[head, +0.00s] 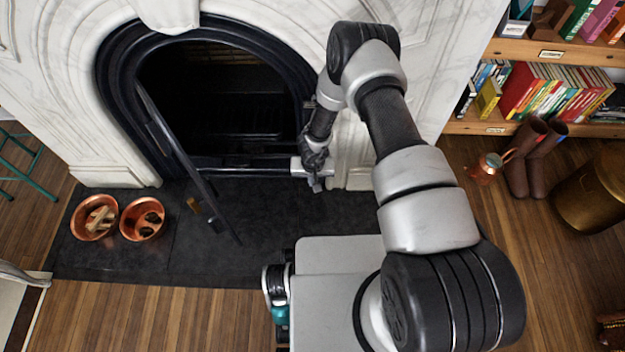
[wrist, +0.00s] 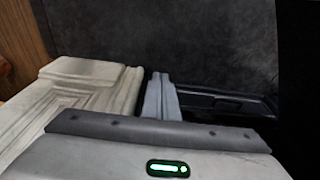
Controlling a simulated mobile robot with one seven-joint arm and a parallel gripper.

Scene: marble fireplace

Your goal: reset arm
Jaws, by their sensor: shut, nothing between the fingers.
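My gripper (head: 316,186) points down over the dark hearth slab (head: 270,215), in front of the lower right side of the fireplace opening. My arm rises from the base, bends at the top and comes down to it. In the wrist view the grey fingers (wrist: 160,98) are together with nothing between them. The marble foot of the surround (wrist: 85,85) is just left of them, and a black metal ledge (wrist: 230,103) is to their right. I cannot tell whether the gripper touches either.
A dark fireplace door (head: 180,150) stands swung open over the hearth. Two copper bowls (head: 92,232) (head: 130,232) sit at the hearth's left. A bookshelf (head: 535,50), a copper lantern (head: 484,170), brown boots (head: 528,155) and a brass pot (head: 590,190) are at right.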

